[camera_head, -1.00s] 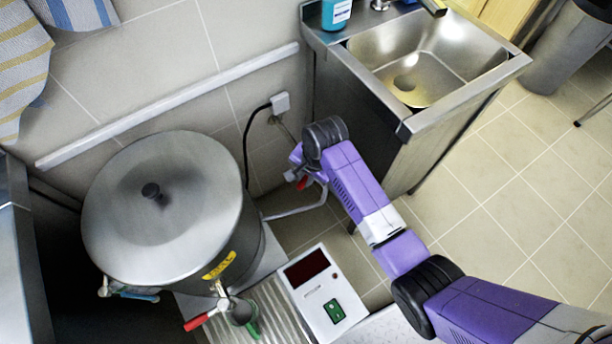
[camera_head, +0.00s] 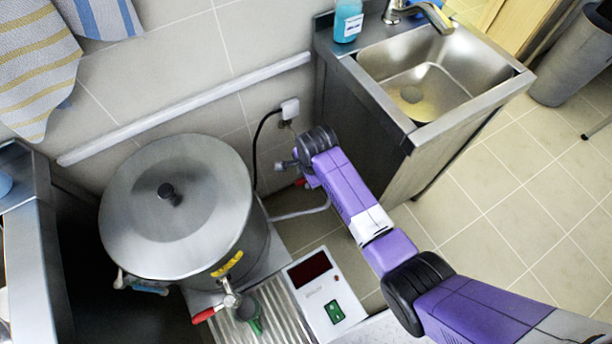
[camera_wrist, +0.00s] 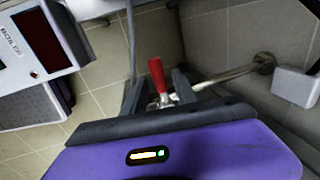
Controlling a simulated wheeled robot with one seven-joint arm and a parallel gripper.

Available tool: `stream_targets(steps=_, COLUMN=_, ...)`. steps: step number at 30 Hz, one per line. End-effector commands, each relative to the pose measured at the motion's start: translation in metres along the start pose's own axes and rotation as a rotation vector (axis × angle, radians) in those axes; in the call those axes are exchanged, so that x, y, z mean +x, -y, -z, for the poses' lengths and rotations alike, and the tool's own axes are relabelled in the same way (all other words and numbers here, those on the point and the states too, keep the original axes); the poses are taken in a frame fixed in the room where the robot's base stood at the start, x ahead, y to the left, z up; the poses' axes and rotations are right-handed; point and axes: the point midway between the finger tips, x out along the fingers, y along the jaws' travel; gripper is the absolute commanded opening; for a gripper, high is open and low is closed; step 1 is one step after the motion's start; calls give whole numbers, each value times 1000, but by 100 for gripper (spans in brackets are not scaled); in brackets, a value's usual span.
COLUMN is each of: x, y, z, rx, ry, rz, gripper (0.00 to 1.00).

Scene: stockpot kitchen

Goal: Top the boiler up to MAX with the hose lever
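The boiler (camera_head: 176,205) is a large steel pot with a black-knobbed lid, at the left in the head view. A small pale blue fitting (camera_head: 145,286) shows on its lower left side; no water level or MAX mark is readable. The hose lever (camera_wrist: 157,76) is red and sticks up on a metal pipe fitting in the wrist view. A bit of red (camera_head: 300,182) also shows beside my gripper in the head view. My gripper (camera_wrist: 158,88) has its fingers apart, with the lever between them; contact is not clear. In the head view my wrist hides most of the fitting.
A control box (camera_head: 318,293) with a dark display and green switch stands right of the boiler. A red-handled tap (camera_head: 229,299) sits over a ribbed drip tray (camera_head: 283,314). A steel sink cabinet (camera_head: 400,130) stands right of my gripper.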

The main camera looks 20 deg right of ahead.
Motion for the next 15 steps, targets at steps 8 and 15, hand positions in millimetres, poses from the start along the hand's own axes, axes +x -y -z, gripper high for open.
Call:
stream_targets(steps=8, x=0, y=0, z=-1, rx=-2, ry=1, rz=0, gripper=38)
stream_targets(steps=15, x=-20, y=1, z=-1, rx=-2, ry=1, rz=2, gripper=38)
